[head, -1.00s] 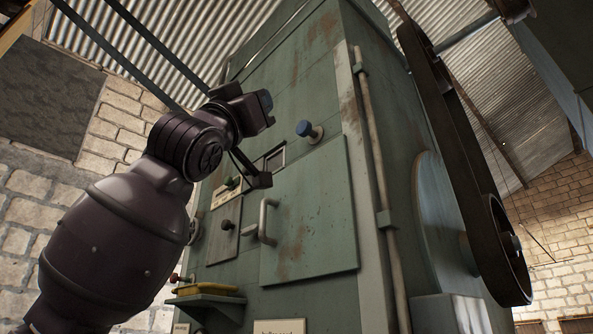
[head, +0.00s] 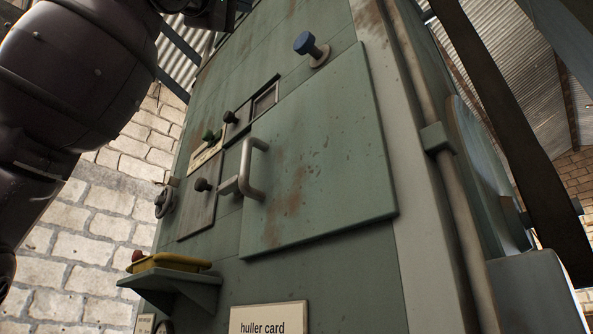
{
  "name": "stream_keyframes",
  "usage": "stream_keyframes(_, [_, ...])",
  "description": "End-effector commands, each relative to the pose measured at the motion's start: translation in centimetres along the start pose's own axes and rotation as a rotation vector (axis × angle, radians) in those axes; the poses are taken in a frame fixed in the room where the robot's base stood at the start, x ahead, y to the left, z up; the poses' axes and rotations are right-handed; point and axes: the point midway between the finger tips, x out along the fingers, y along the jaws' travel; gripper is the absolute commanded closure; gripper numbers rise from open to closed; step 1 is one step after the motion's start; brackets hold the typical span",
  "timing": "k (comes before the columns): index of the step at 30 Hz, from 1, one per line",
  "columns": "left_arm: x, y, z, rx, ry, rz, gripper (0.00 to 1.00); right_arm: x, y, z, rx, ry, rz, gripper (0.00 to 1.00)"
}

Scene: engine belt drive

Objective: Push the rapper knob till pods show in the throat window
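The blue knob (head: 305,43) sticks out on a short stem from the upper part of the green machine (head: 322,280), above the large door; I take it for the rapper knob. A small dark-framed window (head: 264,101) lies below and left of it, probably the throat window. Its pane looks grey and I cannot make out pods in it. My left arm fills the upper left. Only a dark part of its end shows at the top edge, apart from the knob, and its fingertips are out of frame. My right gripper is not in view.
The large door (head: 330,160) has a bent metal handle (head: 252,170) standing out. To its left are dark knobs (head: 203,185), a handwheel (head: 164,202) and a shelf (head: 178,280) with a yellow item. A pipe and belt run down the right side. A "huller card" sign (head: 268,320) is below.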

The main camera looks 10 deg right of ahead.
Motion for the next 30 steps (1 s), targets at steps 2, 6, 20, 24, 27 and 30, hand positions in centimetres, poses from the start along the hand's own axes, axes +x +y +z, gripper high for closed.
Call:
stream_keyframes(2, [-0.1,0.0,0.1,-0.062,-0.002,-0.009,1.0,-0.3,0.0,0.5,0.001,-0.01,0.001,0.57])
stream_keyframes(6, [-0.1,-0.2,0.0,-0.131,0.0,-0.017,1.0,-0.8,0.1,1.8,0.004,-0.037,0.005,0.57])
stream_keyframes(20, [0.0,-0.2,0.1,-0.149,0.0,-0.016,1.0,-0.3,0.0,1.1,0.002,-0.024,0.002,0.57])
stream_keyframes(24, [0.6,-0.5,0.5,-0.149,0.0,-0.017,1.0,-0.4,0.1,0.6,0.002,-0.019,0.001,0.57])
stream_keyframes(27, [1.3,-0.9,1.0,-0.148,-0.001,-0.017,1.0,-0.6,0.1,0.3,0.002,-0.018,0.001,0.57])
stream_keyframes(30, [2.1,-1.4,1.7,-0.147,0.0,-0.017,1.0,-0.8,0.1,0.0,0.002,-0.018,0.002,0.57])
